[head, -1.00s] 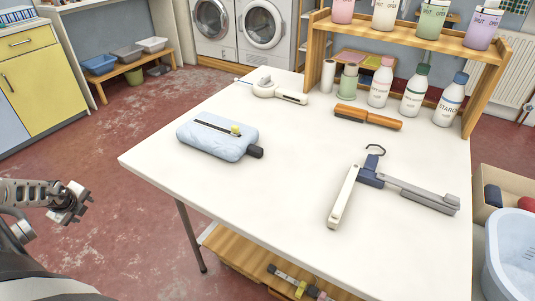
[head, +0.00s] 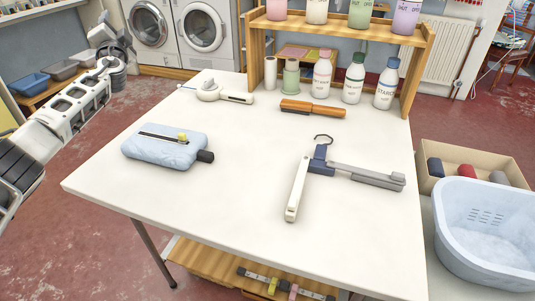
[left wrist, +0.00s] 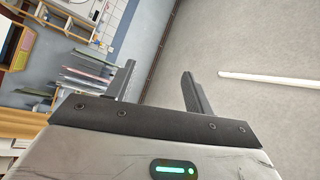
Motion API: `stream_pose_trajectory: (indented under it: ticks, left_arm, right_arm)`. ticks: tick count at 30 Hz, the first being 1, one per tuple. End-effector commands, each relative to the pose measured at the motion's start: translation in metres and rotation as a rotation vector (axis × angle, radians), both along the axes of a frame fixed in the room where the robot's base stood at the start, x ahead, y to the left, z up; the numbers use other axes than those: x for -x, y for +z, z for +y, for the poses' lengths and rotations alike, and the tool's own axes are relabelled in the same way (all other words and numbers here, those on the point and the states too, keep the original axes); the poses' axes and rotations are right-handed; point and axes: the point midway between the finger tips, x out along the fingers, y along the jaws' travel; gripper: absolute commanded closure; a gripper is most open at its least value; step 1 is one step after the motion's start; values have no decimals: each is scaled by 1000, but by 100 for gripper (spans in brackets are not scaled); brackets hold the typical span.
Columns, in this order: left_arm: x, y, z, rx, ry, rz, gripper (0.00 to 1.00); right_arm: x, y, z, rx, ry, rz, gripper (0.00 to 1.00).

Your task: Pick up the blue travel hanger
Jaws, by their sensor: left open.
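The travel hanger (head: 320,163) lies unfolded on the white table, right of centre in the head view. It has a dark blue hub, a dark hook pointing to the back, one white arm toward the front and one grey arm to the right. My left gripper (head: 104,22) is raised at the upper left, well away from the hanger. The left wrist view shows its two fingers (left wrist: 158,85) apart with nothing between them; the hanger is not visible there. My right gripper is not in view.
On the white table (head: 215,225) are a light blue pouch (head: 165,148), an orange-handled brush (head: 313,108), a white handled tool (head: 222,94) and several bottles (head: 353,80) by a wooden shelf (head: 345,35). A blue tub (head: 485,225) stands right. The table's front is clear.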

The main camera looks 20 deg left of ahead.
Motion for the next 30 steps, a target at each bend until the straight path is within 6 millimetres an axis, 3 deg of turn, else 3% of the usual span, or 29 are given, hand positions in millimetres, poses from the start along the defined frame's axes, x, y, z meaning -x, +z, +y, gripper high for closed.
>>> stream_pose_trajectory:
  ticks: [1, 3, 9, 11, 14, 20, 23, 26, 30]
  left_arm:
    - [-5, 30, -12, 30, 10, -76, 47]
    - [-8, 63, -24, 70, 30, -160, 47]
    - [-5, 144, -56, 192, 67, -354, 47]
    - [-8, 157, -72, 257, 72, -392, 47]
    - [-20, 138, -97, 382, 76, -385, 47]
    - [-46, 74, -159, 641, 83, -288, 47]
    - [-56, 37, -202, 786, 87, -205, 47]
    - [-62, -8, -259, 949, 92, -78, 47]
    - [-52, -73, -360, 1183, 98, 182, 47]
  right_arm:
    - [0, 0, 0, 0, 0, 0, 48]
    - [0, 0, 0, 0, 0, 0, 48]
    - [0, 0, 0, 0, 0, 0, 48]
    - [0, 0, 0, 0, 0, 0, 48]
    - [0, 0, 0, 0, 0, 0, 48]
    - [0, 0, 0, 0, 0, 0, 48]
    - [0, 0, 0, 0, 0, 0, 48]
    - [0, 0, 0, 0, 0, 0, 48]
    - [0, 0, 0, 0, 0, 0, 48]
